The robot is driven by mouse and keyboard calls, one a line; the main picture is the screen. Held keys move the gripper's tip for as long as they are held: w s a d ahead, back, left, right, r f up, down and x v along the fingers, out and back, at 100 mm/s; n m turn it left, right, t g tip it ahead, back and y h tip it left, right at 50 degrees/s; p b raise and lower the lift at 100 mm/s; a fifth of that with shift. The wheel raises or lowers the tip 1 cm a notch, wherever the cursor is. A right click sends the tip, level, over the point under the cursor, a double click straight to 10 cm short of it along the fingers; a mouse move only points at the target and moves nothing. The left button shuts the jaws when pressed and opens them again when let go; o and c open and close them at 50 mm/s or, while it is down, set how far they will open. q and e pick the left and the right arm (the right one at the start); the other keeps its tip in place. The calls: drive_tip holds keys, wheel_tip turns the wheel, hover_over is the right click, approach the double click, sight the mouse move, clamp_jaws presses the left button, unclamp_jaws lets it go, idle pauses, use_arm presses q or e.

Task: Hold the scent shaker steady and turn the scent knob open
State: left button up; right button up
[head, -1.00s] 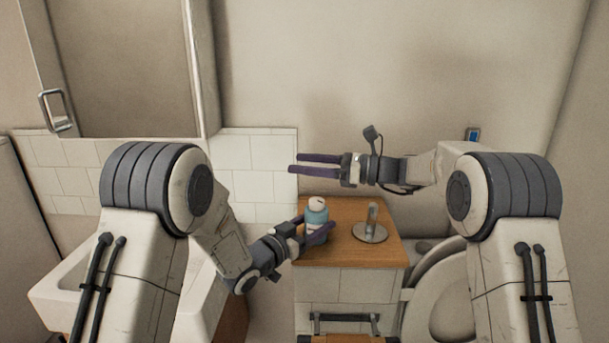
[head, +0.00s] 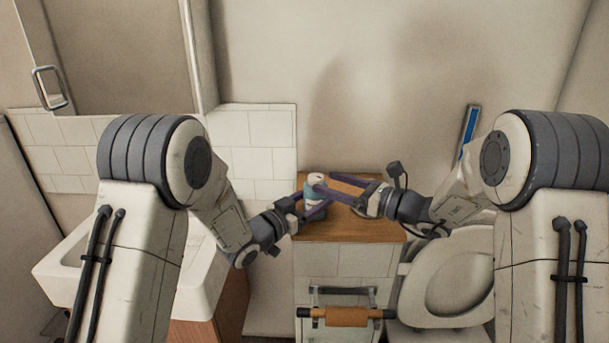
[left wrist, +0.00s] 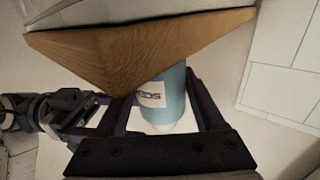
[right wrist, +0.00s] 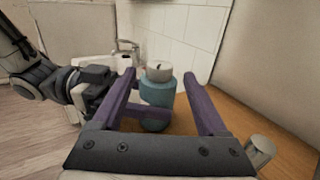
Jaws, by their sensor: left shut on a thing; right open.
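The scent shaker (head: 311,197) is a teal bottle with a white label and stands upright on the wooden counter top. Its pale scent knob (right wrist: 160,70) is on top, best seen in the right wrist view. My left gripper (head: 317,210) is shut on the bottle's body from the front left; its fingers flank the bottle (left wrist: 172,92) in the left wrist view. My right gripper (head: 322,182) is open at knob height, coming from the right. In the right wrist view its fingers lie either side of the shaker's top, with visible gaps.
The wooden top (head: 355,232) sits on a tiled block with a roll (head: 346,317) on its front. A metal fitting (right wrist: 262,148) is close to my right gripper. A toilet (head: 455,275) is at right, a white basin (head: 75,265) at left. The wall is close behind.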

sight(309, 176)
drive_tip(key=x, duration=0.8)
drive_tip(key=shift+s, duration=0.1)
clamp_jaws()
drive_tip(key=n+g+y, duration=0.1)
drive_tip(key=g, duration=0.1)
drive_tip(key=n+g, duration=0.1)
drive_tip(key=shift+s+n+g+y, duration=0.2)
drive_tip(key=shift+n+g+y, duration=0.1)
drive_tip(key=shift+g+y, duration=0.1)
drive_tip(key=shift+s+a+n+g+y, duration=0.1)
drive_tip(key=shift+s+n+g+y, duration=0.1)
drive_tip(key=shift+n+g, duration=0.45)
drive_tip(key=shift+s+a+n+g+y, duration=0.1)
drive_tip(key=shift+s+n+g+y, duration=0.2)
drive_tip(key=shift+g, duration=0.55)
drive_tip(key=shift+w, duration=0.1)
unclamp_jaws()
wheel_tip(309, 176, up, 10)
